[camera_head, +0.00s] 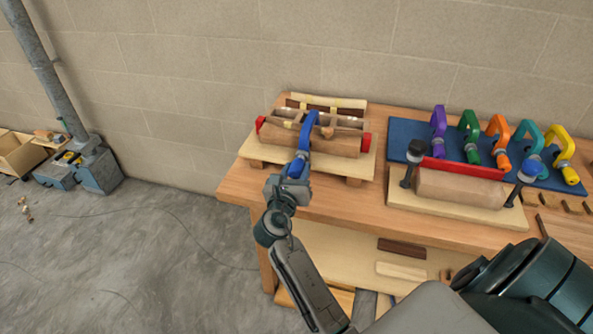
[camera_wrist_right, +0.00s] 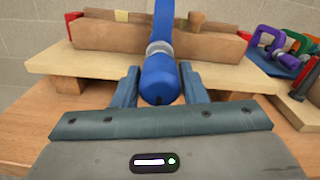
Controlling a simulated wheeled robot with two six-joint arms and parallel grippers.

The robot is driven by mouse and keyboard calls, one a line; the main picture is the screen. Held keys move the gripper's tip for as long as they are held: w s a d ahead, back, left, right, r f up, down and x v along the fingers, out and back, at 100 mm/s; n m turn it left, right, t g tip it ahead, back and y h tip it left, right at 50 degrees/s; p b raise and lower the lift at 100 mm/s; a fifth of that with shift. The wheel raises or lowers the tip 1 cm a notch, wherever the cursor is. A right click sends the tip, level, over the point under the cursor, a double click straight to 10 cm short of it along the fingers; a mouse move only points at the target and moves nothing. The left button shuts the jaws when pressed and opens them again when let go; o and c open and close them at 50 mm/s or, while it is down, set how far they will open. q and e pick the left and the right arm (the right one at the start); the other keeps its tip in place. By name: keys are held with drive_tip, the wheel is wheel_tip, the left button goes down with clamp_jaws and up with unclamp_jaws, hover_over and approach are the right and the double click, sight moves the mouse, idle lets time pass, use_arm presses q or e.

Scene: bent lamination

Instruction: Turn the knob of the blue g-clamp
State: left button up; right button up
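The blue g-clamp (camera_head: 308,132) stands over the wooden lamination form on the left of the bench, its frame curving over the top. Its blue knob (camera_wrist_right: 160,78) points toward my right wrist camera. My right gripper (camera_head: 289,183) is at the knob, with one finger on each side of it. It also shows in the right wrist view (camera_wrist_right: 160,85), where the fingers look open, with narrow gaps beside the knob. Contact with the knob is hard to judge. My left gripper is in neither view.
A wooden form with red ends (camera_head: 340,145) sits on a raised pale board (camera_head: 262,154). To the right are a second form (camera_head: 460,190) with dark clamps and a blue board (camera_head: 402,130) holding several coloured clamps. A block wall stands behind the bench.

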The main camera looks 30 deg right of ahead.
drive_tip(key=c, duration=0.5)
drive_tip(key=shift+f+m, duration=0.1)
drive_tip(key=shift+m, duration=0.3)
